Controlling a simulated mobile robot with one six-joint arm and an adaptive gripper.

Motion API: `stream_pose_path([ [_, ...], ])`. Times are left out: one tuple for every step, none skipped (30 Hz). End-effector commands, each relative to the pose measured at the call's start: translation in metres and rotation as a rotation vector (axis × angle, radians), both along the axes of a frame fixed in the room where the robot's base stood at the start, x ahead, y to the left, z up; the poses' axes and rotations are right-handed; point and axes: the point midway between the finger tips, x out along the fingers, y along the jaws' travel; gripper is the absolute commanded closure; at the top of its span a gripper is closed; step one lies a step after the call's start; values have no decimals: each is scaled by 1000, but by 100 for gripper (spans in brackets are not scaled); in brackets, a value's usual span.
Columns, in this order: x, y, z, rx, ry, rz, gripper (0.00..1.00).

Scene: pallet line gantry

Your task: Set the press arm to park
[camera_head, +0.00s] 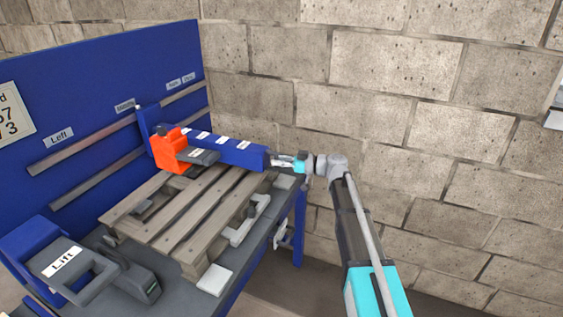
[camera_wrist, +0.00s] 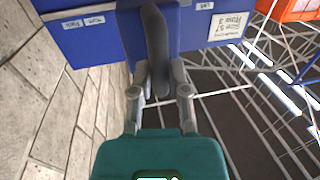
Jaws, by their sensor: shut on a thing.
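The press arm is a long blue beam (camera_head: 225,148) reaching over the wooden pallet from the blue back panel. An orange block (camera_head: 170,150) with a dark plate sits along it. Its inner end stands near the second panel label (camera_head: 124,105), between the "Left" label (camera_head: 58,137) and two small labels (camera_head: 181,81) at the right, too small to read surely. My gripper (camera_head: 278,160) is at the beam's outer end. In the wrist view my gripper (camera_wrist: 158,82) is shut on a dark upright handle (camera_wrist: 155,45) in front of the blue beam (camera_wrist: 190,35).
The wooden pallet (camera_head: 190,212) lies on a dark table under the beam. A blue and grey unit labelled "Lift" (camera_head: 65,262) stands at the front left. Slotted rails (camera_head: 90,143) run along the panel. A block wall (camera_head: 400,110) is close behind and right of my arm.

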Motion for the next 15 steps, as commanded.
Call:
stream_pose_path([
  [7, 3, 1, 5, 0, 1, 100],
  [10, 2, 1, 5, 0, 1, 100],
  [15, 1, 2, 6, 0, 0, 100],
  [20, 0, 2, 6, 0, -1, 100],
  [25, -1, 2, 7, 0, -1, 100],
  [32, -4, 2, 7, 0, -2, 100],
  [39, -6, 2, 7, 0, -3, 100],
  [45, -8, 2, 7, 0, -3, 100],
  [55, -11, 2, 8, 0, -4, 100],
  [63, -13, 2, 8, 1, -4, 100],
  [71, -16, 2, 8, 1, -4, 100],
  [83, -20, 2, 8, 1, -3, 100],
  [92, -23, 2, 8, 1, -3, 100],
  [101, -26, 2, 8, 1, -3, 100],
  [114, -31, 2, 8, 0, -4, 100],
])
